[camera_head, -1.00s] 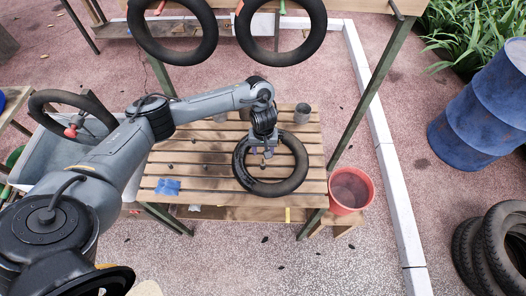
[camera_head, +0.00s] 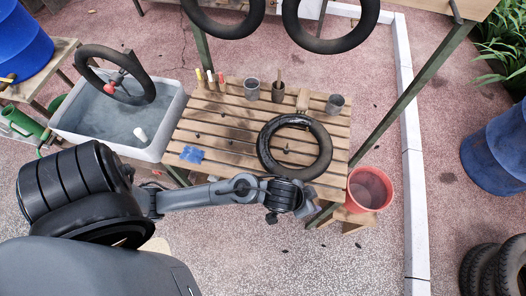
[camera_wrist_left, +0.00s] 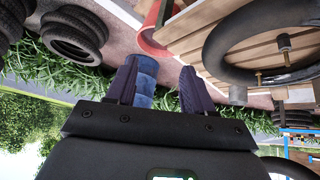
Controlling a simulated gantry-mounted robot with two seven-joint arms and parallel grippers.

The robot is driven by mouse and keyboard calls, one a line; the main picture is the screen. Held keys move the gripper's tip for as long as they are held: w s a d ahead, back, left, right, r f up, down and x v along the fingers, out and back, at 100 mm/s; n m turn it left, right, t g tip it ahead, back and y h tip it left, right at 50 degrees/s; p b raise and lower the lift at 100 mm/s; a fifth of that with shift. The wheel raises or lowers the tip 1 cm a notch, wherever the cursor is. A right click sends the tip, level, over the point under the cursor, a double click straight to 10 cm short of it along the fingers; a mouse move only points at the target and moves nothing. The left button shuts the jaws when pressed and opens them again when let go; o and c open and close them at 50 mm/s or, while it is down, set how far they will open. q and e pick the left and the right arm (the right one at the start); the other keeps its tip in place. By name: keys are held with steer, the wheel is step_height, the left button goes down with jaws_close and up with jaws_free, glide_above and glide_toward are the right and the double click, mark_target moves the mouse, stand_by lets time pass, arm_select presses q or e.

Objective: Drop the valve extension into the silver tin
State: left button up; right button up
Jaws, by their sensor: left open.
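Two grey metal tins stand along the back of the slatted table, one at the back middle (camera_head: 252,90) and one at the back right (camera_head: 335,104). I cannot tell which is the silver tin. A small piece (camera_head: 286,150) lies inside the black tyre ring on the table; a brass-coloured upright piece (camera_wrist_left: 258,78) shows by the tyre in the left wrist view. I cannot tell for sure which is the valve extension. My left gripper (camera_head: 308,210) is beyond the table's front edge, apart from these things. Its fingers (camera_wrist_left: 160,85) are apart with nothing between them. My right gripper is not seen.
The tyre ring (camera_head: 265,150) fills the table's right half. A dark pot (camera_head: 278,92) with a stick, upright markers (camera_head: 210,78) and a blue cloth (camera_head: 192,154) are there too. A red bucket (camera_head: 369,190) stands right; a water tub (camera_head: 70,125) stands left. Tyres hang above.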

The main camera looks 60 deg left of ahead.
arm_select(q)
steer(key=s+a+g, duration=0.1)
steer(key=s+a, duration=0.2)
steer(key=s, duration=0.1)
steer(key=s+a+r+g+y, duration=0.1)
steer(key=s+a, duration=0.2)
steer(key=s, duration=0.1)
steer(key=s+a+g, duration=0.1)
steer(key=s+a, duration=0.2)
steer(key=shift+s+a+r+y, duration=0.2)
steer(key=shift+s+a+y, duration=0.1)
steer(key=shift+s+y, duration=0.1)
steer(key=c, duration=0.4)
steer(key=shift+o, duration=0.2)
